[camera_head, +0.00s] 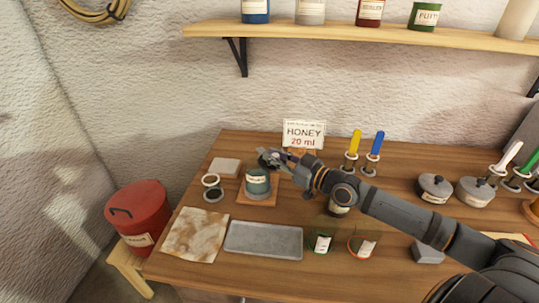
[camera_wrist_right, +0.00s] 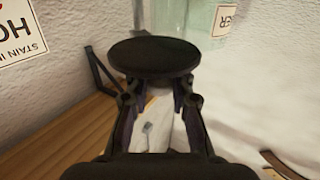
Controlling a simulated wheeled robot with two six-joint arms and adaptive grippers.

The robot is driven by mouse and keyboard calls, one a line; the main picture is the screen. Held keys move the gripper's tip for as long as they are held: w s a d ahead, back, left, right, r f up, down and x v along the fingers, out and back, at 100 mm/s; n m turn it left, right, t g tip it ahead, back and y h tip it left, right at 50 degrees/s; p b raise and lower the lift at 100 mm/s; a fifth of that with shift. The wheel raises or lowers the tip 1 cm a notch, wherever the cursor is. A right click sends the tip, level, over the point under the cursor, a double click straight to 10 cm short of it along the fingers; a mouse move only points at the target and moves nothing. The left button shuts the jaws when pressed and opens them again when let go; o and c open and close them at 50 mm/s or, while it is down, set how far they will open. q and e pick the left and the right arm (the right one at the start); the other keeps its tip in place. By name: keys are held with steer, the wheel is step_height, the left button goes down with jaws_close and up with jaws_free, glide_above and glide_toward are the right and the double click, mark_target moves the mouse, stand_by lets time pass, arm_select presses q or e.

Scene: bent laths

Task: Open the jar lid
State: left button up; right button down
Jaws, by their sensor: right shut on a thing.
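A dark round lid (camera_wrist_right: 155,55) sits between the fingertips of my right gripper in the wrist view, and the fingers close on it from both sides. In the head view my right gripper (camera_head: 272,158) reaches in from the right, just above a teal jar (camera_head: 257,184) with a pale label. The jar stands upright on a small wooden board (camera_head: 262,202). The lid looks raised above the jar; its exact gap from the jar is hard to tell. My left gripper is not in view.
A grey tray (camera_head: 263,240) and a stained cloth (camera_head: 195,234) lie in front. A small ring-topped jar (camera_head: 212,187) is at left. Two glasses (camera_head: 322,241) and lidded pots (camera_head: 434,188) stand to the right.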

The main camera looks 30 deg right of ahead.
steer(key=shift+a+f, duration=0.1)
steer(key=shift+f, duration=0.15)
steer(key=c, duration=1.5)
jaws_free()
steer(key=o, duration=0.3)
steer(key=shift+s+r, duration=0.25)
steer(key=shift+w, duration=0.1)
